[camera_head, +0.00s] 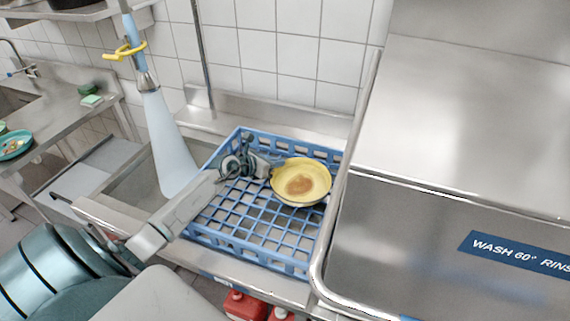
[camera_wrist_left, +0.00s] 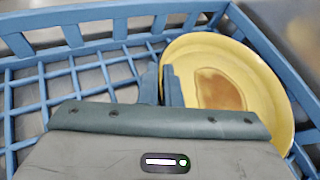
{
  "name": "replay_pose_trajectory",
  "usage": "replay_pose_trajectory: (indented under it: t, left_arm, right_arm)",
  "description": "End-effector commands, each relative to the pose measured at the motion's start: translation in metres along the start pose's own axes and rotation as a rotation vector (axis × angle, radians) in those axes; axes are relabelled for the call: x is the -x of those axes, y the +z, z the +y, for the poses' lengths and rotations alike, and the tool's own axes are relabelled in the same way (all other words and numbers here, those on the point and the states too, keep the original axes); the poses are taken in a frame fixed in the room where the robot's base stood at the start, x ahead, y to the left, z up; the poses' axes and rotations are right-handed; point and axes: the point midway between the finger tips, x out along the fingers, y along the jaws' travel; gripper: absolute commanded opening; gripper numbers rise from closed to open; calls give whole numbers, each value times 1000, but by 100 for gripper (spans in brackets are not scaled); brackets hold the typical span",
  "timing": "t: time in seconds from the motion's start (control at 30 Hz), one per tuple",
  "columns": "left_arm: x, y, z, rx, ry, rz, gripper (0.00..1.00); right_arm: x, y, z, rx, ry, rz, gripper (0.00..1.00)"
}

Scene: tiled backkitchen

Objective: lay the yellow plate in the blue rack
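The yellow plate (camera_head: 315,172) has a brown stain in its middle and is in the right part of the blue rack (camera_head: 250,258), face up. I cannot tell whether its underside rests on the rack's grid or hangs just above it. My left gripper (camera_head: 268,171) reaches in from the left and is at the plate's left rim. In the left wrist view its two fingers (camera_wrist_left: 163,86) are close together with the rim of the plate (camera_wrist_left: 265,85) between them. The rack's wall (camera_wrist_left: 75,35) also shows there. My right gripper is not in view.
A steel dishwasher hood (camera_head: 440,240) stands right beside the rack. Red containers (camera_head: 246,305) are below the front edge. Another counter (camera_head: 60,125) at far left holds a teal plate (camera_head: 14,145).

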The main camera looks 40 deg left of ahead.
Motion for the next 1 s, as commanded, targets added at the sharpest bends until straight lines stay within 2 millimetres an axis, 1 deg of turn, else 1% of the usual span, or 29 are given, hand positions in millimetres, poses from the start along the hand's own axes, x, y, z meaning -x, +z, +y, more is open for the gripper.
replay_pose_trajectory:
  t: [0.03,0.1,0.23,0.3,0.33,0.4,0.53,0.77,0.87,0.9,1.0]
  left_arm:
    - [-8,7,-3,5,-2,-3,0]
    - [-16,8,-4,4,-1,-2,0]
    - [-25,9,-5,1,0,0,0]
    - [-32,14,-7,2,-2,-2,0]
    - [-34,11,-7,3,-1,1,0]
    - [-38,-2,-5,5,-1,4,0]
    - [-45,-17,-2,2,-1,2,0]
    - [-47,-21,-1,-1,-1,-1,0]
    - [-47,-22,-1,-1,-1,1,18]
    - [-47,-22,-1,-1,-1,1,26]
    - [-46,-22,-1,-1,-1,1,26]
  right_arm:
    - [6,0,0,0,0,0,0]
    - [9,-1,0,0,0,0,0]
    - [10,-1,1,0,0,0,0]
    - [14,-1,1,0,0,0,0]
    - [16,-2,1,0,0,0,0]
    - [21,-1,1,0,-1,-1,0]
    - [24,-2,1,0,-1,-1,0]
    - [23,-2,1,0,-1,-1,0]
    - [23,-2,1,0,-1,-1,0]
    - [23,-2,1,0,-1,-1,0]
    - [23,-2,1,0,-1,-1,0]
